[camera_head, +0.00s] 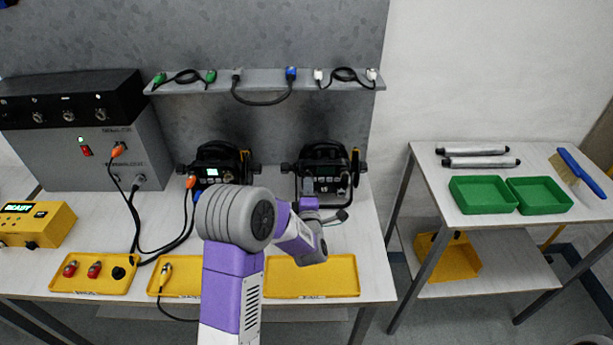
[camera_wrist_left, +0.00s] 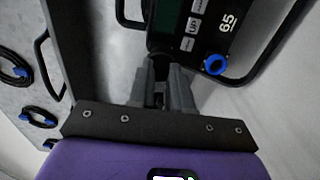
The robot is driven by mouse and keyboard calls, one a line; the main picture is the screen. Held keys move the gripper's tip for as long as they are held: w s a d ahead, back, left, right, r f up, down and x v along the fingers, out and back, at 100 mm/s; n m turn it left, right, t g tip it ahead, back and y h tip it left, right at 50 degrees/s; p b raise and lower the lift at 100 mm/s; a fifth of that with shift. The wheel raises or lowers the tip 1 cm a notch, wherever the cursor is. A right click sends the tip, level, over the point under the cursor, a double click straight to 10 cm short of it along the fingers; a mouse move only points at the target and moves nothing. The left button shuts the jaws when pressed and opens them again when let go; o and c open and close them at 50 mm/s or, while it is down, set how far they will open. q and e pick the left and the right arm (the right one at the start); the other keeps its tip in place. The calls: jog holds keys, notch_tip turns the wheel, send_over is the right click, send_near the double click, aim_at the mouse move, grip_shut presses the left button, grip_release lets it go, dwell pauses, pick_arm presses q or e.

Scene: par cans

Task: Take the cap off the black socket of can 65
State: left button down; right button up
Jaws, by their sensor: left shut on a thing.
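Can 65 (camera_head: 322,160) is a black par can, the right one of two on the table. Its rear panel (camera_wrist_left: 192,22) with the label 65 fills the top of the left wrist view. A blue socket (camera_wrist_left: 214,64) shows at the panel's lower edge, right of my fingers. My left gripper (camera_wrist_left: 164,95) is shut at that edge on a small dark thing, apparently the black socket's cap, mostly hidden between the fingers. I cannot tell whether the cap is still seated. In the head view my left gripper (camera_head: 338,216) is just in front of can 65. My right gripper is not in view.
Another black can (camera_head: 222,160) stands to the left. A shelf (camera_head: 215,86) with short cables runs behind both. Yellow trays (camera_head: 312,290) line the table front; cables cross its left part. A side table (camera_head: 440,185) holds green bins (camera_head: 482,194), two tubes and a brush.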

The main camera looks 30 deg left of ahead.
pick_arm(q)
jog(key=shift+b+v, duration=0.65)
jog(key=shift+v, duration=0.7)
